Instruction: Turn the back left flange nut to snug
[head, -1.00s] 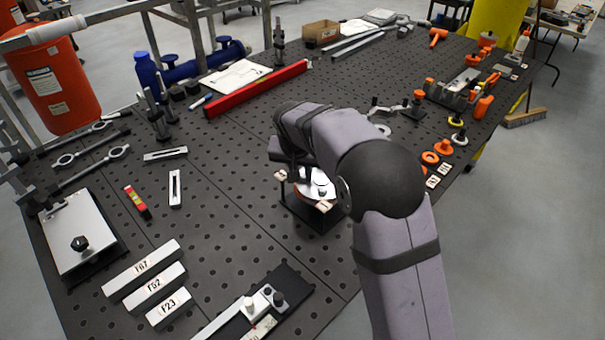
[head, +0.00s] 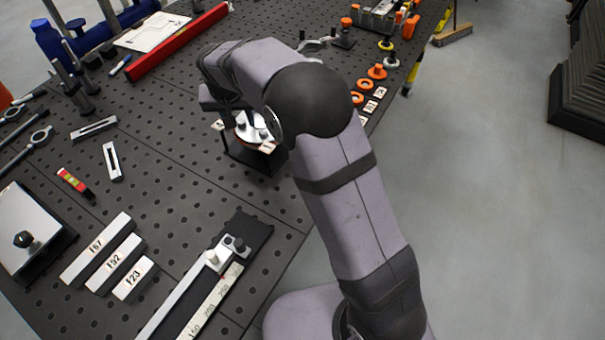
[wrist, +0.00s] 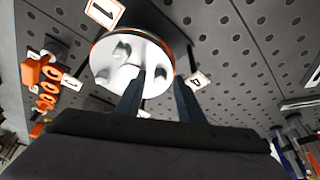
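The flange (wrist: 112,70) is a white round plate with an orange-red rim and several metal nuts on its face, in the wrist view. In the head view the flange (head: 246,133) sits on a dark stand, partly hidden by my arm. My gripper (wrist: 160,78) has two dark fingers standing apart at the near edge of the flange. One nut (wrist: 160,73) shows near the gap between the fingertips; I cannot tell whether they touch it. Another nut (wrist: 122,49) is farther left on the plate. Which nut is back left is not clear from these views.
Numbered tags surround the flange, including a "1" tag (wrist: 104,11) and another tag (wrist: 197,80). On the perforated table are labelled bars (head: 115,263), a sliding gauge (head: 205,290), a red beam (head: 178,42) and orange rings (head: 366,84).

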